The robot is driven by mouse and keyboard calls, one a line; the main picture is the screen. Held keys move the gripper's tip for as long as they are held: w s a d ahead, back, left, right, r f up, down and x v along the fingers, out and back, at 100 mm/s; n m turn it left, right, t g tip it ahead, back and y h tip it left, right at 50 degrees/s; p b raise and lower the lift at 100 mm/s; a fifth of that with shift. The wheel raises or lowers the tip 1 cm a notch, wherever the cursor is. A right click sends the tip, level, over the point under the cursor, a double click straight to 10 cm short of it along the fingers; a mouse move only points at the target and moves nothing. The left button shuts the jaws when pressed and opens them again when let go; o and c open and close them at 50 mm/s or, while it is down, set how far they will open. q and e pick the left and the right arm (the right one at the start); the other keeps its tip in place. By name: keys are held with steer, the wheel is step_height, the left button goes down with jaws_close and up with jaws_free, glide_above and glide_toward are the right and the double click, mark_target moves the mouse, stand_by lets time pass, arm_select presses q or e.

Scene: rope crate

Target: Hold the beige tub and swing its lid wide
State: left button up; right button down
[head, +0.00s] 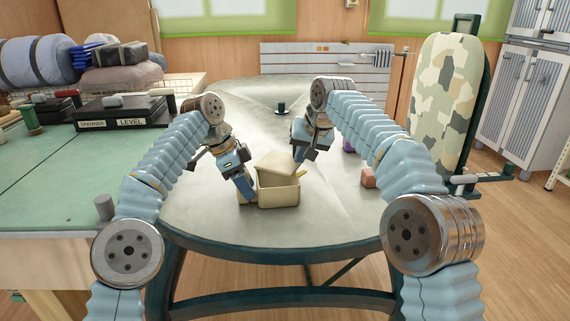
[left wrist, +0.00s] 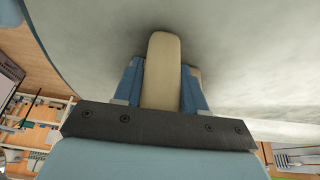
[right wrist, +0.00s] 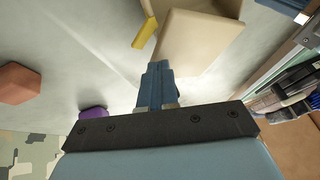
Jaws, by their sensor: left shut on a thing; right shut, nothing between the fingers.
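The beige tub (head: 279,194) stands on the grey round table. Its lid (head: 274,164) is partly raised and tilted; it also shows in the right wrist view (right wrist: 197,45). My left gripper (head: 246,190) is at the tub's left side, shut on a beige upright part of the tub (left wrist: 163,70) that sits between its fingers in the left wrist view. My right gripper (head: 298,156) is shut and empty just right of the lid; in the right wrist view its fingertips (right wrist: 157,64) are close to the lid's edge. I cannot tell whether they touch. The tub's inside is mostly hidden.
A yellow piece (head: 302,174) shows at the tub's right edge. A reddish block (head: 368,178) and a purple thing (head: 348,145) lie to the right. A dark small cup (head: 281,108) stands further back. The table in front of the tub is clear.

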steer(key=shift+w, duration=0.3)
steer(key=shift+s, duration=0.1)
stand_by(0.3)
steer(key=shift+r, duration=1.7)
stand_by(3.2)
